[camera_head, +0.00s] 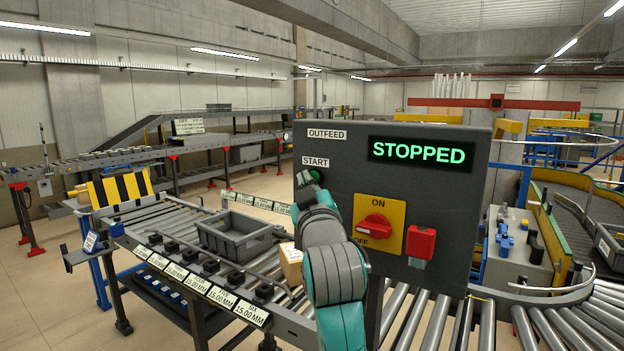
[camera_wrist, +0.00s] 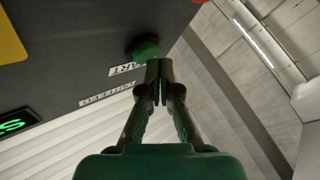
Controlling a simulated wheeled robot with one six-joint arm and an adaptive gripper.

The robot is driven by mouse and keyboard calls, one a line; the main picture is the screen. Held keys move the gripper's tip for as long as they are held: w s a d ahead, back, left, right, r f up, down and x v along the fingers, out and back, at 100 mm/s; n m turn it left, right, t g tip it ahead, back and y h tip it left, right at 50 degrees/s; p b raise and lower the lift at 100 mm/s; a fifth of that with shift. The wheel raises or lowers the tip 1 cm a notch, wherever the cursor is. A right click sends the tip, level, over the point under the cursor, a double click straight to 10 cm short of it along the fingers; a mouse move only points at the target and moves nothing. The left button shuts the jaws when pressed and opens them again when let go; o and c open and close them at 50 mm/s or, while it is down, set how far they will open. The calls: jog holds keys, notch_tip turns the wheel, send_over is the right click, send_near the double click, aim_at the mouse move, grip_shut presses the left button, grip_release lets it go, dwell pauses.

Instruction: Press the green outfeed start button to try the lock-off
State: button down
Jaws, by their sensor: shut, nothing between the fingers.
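The grey outfeed panel (camera_head: 450,150) carries a lit green "STOPPED" display (camera_head: 419,153). The green start button (camera_head: 317,176) is under the START label at the panel's left edge, partly hidden by my arm. It shows clearly in the wrist view (camera_wrist: 146,48). My gripper (camera_wrist: 160,64) is shut and empty, its tips right at the button's edge; I cannot tell whether they touch it.
A roller conveyor with a grey tote (camera_head: 234,236) and a cardboard box (camera_head: 291,262) stands left of the panel. More rollers (camera_head: 430,318) run below it. A curved conveyor (camera_head: 575,215) is at right. Open floor lies at far left.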

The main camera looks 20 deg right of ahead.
jog(key=shift+w+d, duration=0.2)
jog(key=shift+d, duration=0.15)
dwell(0.4)
jog(key=shift+a, duration=0.1)
jog(key=shift+s+a, duration=0.5)
jog(key=shift+a, duration=0.1)
jog(key=shift+a, duration=0.1)
jog(key=shift+s+a, duration=0.75)
jog(key=shift+a, duration=0.2)
jog(key=shift+s+a, duration=0.7)
jog(key=shift+a, duration=0.25)
